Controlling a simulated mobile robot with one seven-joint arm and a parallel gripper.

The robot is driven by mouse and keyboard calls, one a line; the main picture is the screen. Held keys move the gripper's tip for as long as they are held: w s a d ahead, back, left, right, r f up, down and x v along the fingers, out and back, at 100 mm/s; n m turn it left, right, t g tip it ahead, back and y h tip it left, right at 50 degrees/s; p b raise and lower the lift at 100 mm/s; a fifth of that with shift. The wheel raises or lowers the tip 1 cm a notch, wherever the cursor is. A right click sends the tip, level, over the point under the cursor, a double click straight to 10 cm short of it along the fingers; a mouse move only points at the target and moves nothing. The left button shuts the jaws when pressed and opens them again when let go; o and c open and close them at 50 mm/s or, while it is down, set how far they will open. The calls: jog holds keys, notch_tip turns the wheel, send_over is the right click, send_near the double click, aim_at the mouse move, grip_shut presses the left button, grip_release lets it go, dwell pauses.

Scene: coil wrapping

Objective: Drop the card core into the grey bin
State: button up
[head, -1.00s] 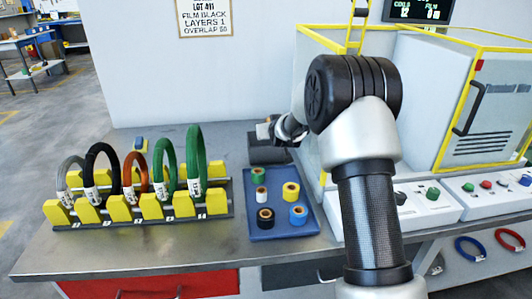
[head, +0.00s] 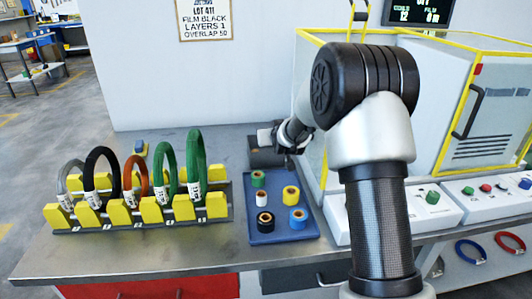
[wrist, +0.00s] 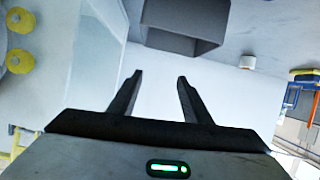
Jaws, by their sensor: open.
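The grey bin (head: 264,158) is a small dark box at the back of the bench, behind the blue tray. It also shows at the top of the wrist view (wrist: 176,42). My gripper (head: 290,150) is beside the bin's right side in the head view, partly hidden by my wrist. In the wrist view my gripper (wrist: 159,80) has its two fingers spread with nothing between them. I cannot make out the card core for sure in either view; the bin's inside is hidden.
A blue tray (head: 257,229) holds several film rolls in front of the bin. A yellow rack (head: 147,211) with several coils stands at the left. The yellow-edged machine (head: 440,105) stands at the right.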

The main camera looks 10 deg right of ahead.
jog(key=p+v, duration=0.1)
jog(key=v, duration=1.3)
jog(key=s+r+g+p, duration=0.1)
jog(key=s+r+g, duration=0.15)
jog(key=s, duration=0.95)
jog(key=s+r+g, duration=0.2)
jog(key=s+g, duration=0.1)
jog(key=s, duration=1)
jog(key=s+r+g+p, duration=0.1)
jog(key=s+r+g, duration=0.1)
jog(key=s, duration=1)
notch_tip(320, 180, up, 21)
jog(key=p, duration=2)
jog(key=shift+w+f+m, duration=0.2)
jog(key=shift+f+m, duration=0.05)
jog(key=shift+m, duration=0.15)
